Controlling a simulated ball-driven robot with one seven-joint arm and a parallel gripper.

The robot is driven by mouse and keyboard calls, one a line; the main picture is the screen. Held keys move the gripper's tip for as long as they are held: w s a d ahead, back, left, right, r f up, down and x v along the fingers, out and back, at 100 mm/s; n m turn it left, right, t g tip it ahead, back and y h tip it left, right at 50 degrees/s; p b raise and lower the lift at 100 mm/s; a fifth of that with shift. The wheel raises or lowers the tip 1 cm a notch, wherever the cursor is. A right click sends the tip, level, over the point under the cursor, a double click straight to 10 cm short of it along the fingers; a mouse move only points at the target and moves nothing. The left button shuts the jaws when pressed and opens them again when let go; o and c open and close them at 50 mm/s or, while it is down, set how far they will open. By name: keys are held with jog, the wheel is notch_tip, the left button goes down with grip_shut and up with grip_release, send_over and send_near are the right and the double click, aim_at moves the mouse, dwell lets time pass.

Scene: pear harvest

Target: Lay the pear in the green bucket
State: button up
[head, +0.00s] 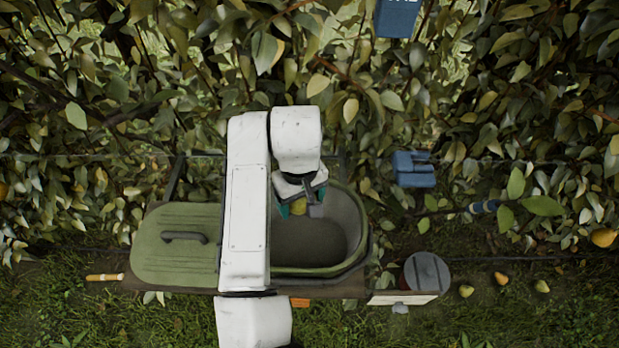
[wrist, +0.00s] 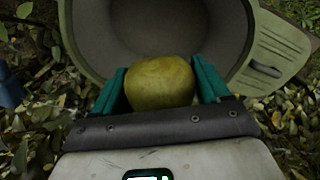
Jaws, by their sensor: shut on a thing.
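My gripper (head: 300,207) is shut on a yellow-green pear (head: 299,206). In the wrist view the pear (wrist: 160,82) sits between the two green finger pads of my gripper (wrist: 162,88). In the head view my gripper and the pear are over the far part of that opening. In the wrist view the bucket (wrist: 247,50) opens beyond the pear. I cannot tell how far the pear is above the bucket floor.
Several pears (head: 466,291) lie on the grass at right. A blue object (head: 414,169) is among the leaves, and another (head: 397,18) hangs above.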

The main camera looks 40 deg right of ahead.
aim_at(303, 247)
jog(key=shift+f+b, duration=0.7)
jog(key=shift+f, duration=0.8)
jog(key=shift+f+b, duration=5.75)
jog(key=shift+f, duration=3.75)
jog(key=shift+f, duration=0.45)
jog(key=o, duration=1.2)
jog(key=shift+c, duration=0.2)
notch_tip(303, 247, up, 11)
